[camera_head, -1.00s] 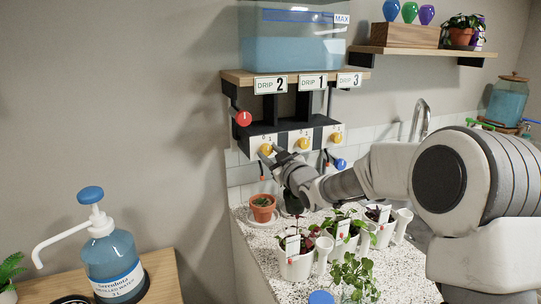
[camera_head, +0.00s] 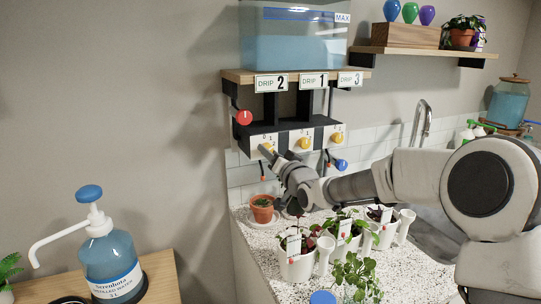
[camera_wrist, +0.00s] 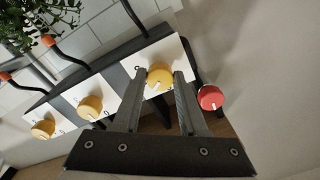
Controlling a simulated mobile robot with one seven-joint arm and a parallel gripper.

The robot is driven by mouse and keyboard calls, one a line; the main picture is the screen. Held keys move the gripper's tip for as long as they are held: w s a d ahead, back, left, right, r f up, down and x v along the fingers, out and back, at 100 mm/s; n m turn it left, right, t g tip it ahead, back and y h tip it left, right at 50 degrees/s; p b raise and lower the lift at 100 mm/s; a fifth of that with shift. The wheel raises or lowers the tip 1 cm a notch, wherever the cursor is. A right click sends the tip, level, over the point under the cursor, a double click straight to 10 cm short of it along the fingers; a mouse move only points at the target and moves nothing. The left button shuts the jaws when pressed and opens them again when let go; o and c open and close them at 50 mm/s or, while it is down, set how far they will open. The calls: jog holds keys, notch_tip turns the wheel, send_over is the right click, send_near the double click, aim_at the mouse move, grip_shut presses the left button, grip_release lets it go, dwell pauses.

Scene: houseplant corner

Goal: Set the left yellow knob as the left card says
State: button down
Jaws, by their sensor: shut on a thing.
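The left card (camera_head: 271,83) reads DRIP 2. Below it, the left yellow knob (camera_wrist: 160,76) sits on a white panel, nearest the red knob. My gripper (camera_wrist: 163,84) has one finger on each side of this knob and is shut on it. The knob has a pale pointer mark on its lower left in the wrist view. In the head view my gripper (camera_head: 265,151) covers most of the knob. Small digits stand around it on the panel, too small to read surely.
The red knob (camera_wrist: 211,97) is close beside my finger. Two other yellow knobs (camera_wrist: 89,108) (camera_wrist: 43,129) sit along the panel. Orange-tipped and blue levers (camera_head: 340,164) hang below. Potted plants (camera_head: 296,262) stand on the counter under my arm.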

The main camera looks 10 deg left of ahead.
jog(key=shift+m, duration=2.1)
jog(key=shift+c, duration=2.2)
grip_release()
jog(key=p+v, duration=0.1)
jog(key=v, duration=1.6)
jog(key=shift+s, duration=0.3)
